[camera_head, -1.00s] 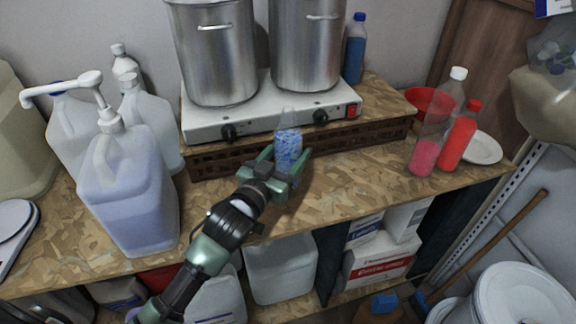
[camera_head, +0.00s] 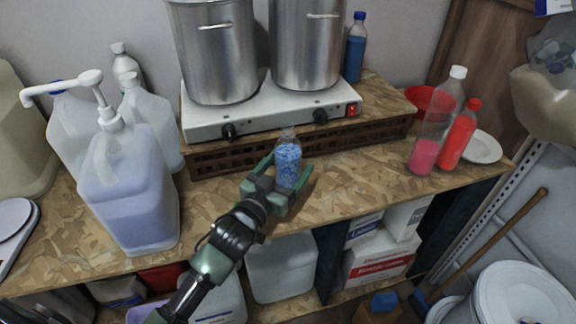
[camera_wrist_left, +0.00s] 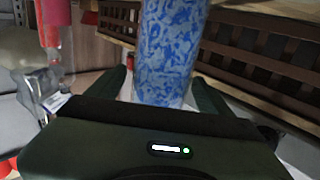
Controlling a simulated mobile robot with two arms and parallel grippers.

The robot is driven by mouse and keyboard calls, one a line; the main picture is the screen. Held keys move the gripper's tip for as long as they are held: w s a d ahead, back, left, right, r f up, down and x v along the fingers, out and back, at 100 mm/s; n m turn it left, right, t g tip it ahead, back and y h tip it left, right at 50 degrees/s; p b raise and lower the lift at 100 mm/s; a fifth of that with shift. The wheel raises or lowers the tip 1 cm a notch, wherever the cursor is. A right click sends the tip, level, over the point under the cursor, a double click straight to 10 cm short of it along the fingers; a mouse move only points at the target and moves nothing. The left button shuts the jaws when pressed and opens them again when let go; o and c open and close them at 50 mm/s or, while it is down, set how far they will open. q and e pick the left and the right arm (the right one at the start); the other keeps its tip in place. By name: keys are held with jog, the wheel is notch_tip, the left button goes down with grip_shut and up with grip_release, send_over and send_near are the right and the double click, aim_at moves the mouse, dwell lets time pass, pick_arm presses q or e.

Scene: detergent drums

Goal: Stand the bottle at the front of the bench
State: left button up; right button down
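The bottle (camera_head: 288,163) is clear, holds blue-and-white contents and looks upright. It is over the middle of the wooden bench (camera_head: 340,187), between the hotplate's crate and the front edge; its foot is partly hidden by my gripper. My left gripper (camera_head: 290,169) reaches in from the front with a finger on each side of the bottle. In the left wrist view, the bottle (camera_wrist_left: 168,50) stands between the fingers (camera_wrist_left: 160,82), with a narrow gap showing beside it, so they look open around it. My right gripper is out of view.
A hotplate (camera_head: 205,120) with two steel pots stands on a brown crate (camera_head: 215,158) behind the bottle. A large jug (camera_head: 130,195) with a pump is at left. A pink-filled bottle (camera_head: 424,157) and a red bottle (camera_head: 457,140) stand at right. Bench between is clear.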

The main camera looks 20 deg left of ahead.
pick_arm(q)
jog(key=shift+r, duration=0.2)
jog(key=s+a+b, duration=0.2)
jog(key=s, duration=0.9)
jog(key=shift+s+a+b, duration=0.15)
jog(key=shift+s+b, duration=0.2)
jog(key=shift+s, duration=0.05)
